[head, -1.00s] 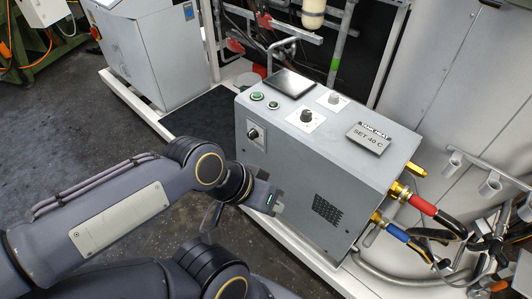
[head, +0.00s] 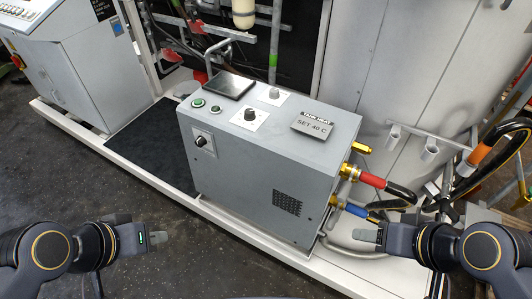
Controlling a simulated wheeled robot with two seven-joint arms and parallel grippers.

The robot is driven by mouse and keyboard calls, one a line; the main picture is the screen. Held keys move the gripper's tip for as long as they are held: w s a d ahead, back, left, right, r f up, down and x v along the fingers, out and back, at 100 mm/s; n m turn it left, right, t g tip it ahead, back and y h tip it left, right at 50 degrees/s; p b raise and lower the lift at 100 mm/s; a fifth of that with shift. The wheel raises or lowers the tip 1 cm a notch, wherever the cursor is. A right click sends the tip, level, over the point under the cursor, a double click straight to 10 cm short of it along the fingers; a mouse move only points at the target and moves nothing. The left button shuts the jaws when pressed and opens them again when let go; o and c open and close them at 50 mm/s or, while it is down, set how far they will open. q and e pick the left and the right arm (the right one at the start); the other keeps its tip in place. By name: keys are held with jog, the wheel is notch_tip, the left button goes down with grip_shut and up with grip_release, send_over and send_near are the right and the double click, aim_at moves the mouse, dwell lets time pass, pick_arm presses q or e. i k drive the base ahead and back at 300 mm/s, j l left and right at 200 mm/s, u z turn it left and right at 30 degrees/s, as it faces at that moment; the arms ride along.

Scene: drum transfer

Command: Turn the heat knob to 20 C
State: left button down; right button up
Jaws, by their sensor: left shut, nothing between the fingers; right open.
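A grey control cabinet (head: 240,165) stands in the middle of the head view. Its top carries a black knob (head: 250,115) on a white plate and a grey knob (head: 274,93) behind it. Another black knob (head: 201,141) sits on its front face. A sign (head: 316,125) on top reads "TANK HEAT" and "SET 40 C". The knob scales are too small to read. My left gripper (head: 160,238) is shut and empty, low at left, apart from the cabinet. My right gripper (head: 360,235) is open, low at right, in front of the hoses and apart from the knobs.
A dark screen (head: 229,86) and two green buttons (head: 206,105) are on the cabinet top. Red (head: 372,180) and blue (head: 355,209) hose fittings stick out at its right. A white base frame (head: 265,247) borders the floor. Another console (head: 80,70) stands at the back left.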

aim_at(249, 115)
jog(key=i+j, duration=0.25)
jog(key=i, duration=0.2)
jog(key=i+j+u, duration=0.15)
jog(key=i, duration=0.25)
jog(key=j, duration=0.1)
